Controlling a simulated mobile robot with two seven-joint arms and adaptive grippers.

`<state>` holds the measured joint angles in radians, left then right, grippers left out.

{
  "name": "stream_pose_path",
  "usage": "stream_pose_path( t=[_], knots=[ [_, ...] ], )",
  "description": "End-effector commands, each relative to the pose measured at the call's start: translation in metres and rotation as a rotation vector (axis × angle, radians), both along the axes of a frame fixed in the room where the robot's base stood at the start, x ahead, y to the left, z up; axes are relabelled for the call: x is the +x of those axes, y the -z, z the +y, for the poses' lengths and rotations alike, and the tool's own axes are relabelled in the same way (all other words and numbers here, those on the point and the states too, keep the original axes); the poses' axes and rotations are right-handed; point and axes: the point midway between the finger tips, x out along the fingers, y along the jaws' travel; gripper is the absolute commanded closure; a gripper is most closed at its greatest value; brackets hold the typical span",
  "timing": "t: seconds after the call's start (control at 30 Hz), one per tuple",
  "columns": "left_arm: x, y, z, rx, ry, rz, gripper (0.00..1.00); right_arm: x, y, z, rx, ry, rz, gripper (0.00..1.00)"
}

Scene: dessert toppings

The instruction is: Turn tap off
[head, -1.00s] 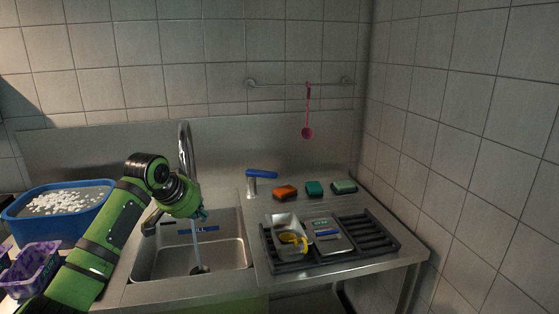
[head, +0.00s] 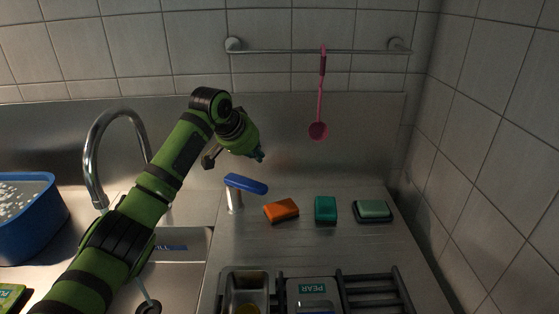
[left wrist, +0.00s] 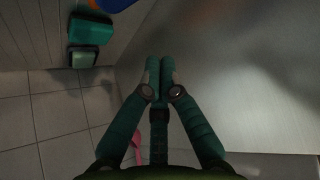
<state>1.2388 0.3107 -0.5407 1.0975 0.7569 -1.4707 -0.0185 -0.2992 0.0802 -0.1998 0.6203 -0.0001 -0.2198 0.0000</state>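The chrome tap spout (head: 91,150) arches at the left behind the sink (head: 190,245). A thin stream of water (head: 147,288) shows above the drain. The tap's blue lever (head: 246,184) sits on a short metal post on the counter, right of the sink. My left gripper (head: 260,156) is above and slightly behind the lever, apart from it, near the back wall. In the left wrist view its fingertips (left wrist: 159,62) are together with nothing between them. A blue part, likely the lever, is cut off at that view's top edge (left wrist: 118,4). My right gripper is out of view.
An orange sponge (head: 281,210), a teal sponge (head: 325,209) and a pale green sponge (head: 372,210) lie right of the lever. A pink ladle (head: 318,130) hangs from the rail (head: 310,51). A drying rack (head: 375,292) is in front; a blue tub (head: 30,222) stands left.

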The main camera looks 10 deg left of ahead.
Motion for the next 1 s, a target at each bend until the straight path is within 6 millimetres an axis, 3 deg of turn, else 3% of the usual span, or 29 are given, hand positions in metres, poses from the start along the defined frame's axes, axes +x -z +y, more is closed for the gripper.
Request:
stream_pose_path(
  t=[0.17, 0.63, 1.0],
  knots=[
    [0.005, 0.007, -0.003, 0.0, 0.0, 0.004, 1.0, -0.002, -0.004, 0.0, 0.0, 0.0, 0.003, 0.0],
    [0.043, 0.06, -0.017, 0.0, -0.002, 0.003, 1.0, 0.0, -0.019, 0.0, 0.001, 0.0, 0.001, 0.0],
    [0.055, 0.077, -0.022, -0.001, 0.0, 0.001, 1.0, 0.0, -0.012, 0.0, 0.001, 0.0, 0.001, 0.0]
  ],
)
